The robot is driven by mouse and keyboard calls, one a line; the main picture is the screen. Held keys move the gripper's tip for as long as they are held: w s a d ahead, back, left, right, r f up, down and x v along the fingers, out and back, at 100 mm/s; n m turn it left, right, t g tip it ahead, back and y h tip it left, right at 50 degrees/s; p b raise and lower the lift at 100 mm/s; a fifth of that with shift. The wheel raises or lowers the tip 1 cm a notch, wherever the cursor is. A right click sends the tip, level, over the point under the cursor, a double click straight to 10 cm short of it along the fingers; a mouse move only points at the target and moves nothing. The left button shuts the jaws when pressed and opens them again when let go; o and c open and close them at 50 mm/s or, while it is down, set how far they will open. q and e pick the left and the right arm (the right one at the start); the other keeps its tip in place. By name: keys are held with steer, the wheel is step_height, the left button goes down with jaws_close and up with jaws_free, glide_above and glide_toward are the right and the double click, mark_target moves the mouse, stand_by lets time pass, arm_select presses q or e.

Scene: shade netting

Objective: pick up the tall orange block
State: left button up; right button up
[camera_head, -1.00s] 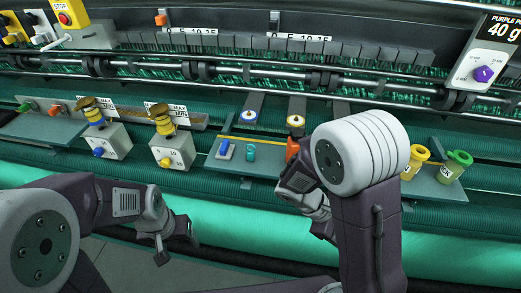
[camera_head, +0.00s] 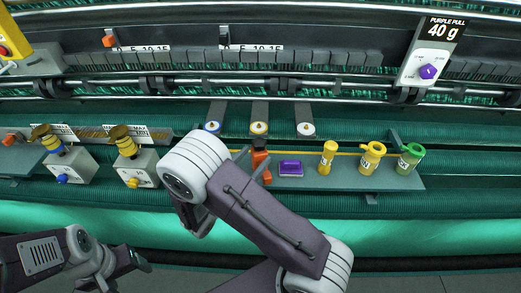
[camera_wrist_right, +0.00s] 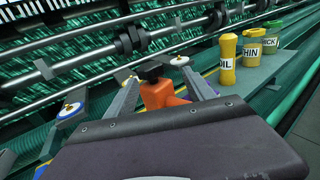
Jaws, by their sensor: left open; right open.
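The tall orange block (camera_head: 261,163) stands on the grey shelf, left of a purple block, with a dark piece at its top. It also shows in the right wrist view (camera_wrist_right: 157,95), where its lower part is hidden by my gripper body. My right gripper (camera_wrist_right: 158,78) is open, with one finger on each side of the orange block; I cannot tell whether they touch it. In the head view my right arm hides most of that gripper. My left gripper (camera_head: 132,262) is open and empty at the lower left, well away from the block.
A purple block (camera_head: 291,168) lies close to the right of the orange block. Yellow and green-lidded containers (camera_head: 372,157) stand further right on the shelf (camera_head: 345,181). Grey boxes with yellow tops (camera_head: 138,165) stand left. A machine with rollers runs behind.

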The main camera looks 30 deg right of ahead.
mark_target(263, 139)
steer(key=shift+w+d+n+t, duration=0.15)
steer(key=shift+w+n+t, duration=0.15)
steer(key=shift+w, duration=0.45)
steer(key=shift+r+p, duration=0.15)
steer(key=shift+p, duration=0.15)
steer(key=shift+w+d+r+p, duration=0.25)
steer(key=shift+w+d+p, duration=0.15)
steer(key=shift+d+p, duration=0.4)
steer(key=shift+w+d+f, duration=0.15)
steer(key=shift+w+d, duration=0.05)
steer(key=shift+d, duration=0.05)
steer(key=p+x, duration=0.2)
steer(key=x, duration=0.1)
steer(key=p+x, duration=0.1)
steer(key=shift+w+d+r, duration=0.15)
steer(key=shift+w+r, duration=0.05)
steer(key=shift+r, duration=0.1)
steer(key=shift+w+d+f, duration=0.15)
steer(key=shift+w+d, duration=0.1)
steer(key=shift+d, duration=0.1)
steer(key=c, duration=0.5)
arm_select(q)
step_height(263, 139, up, 6)
steer(key=shift+d+f, duration=0.1)
steer(key=shift+f, duration=0.05)
arm_select(e)
jaws_close()
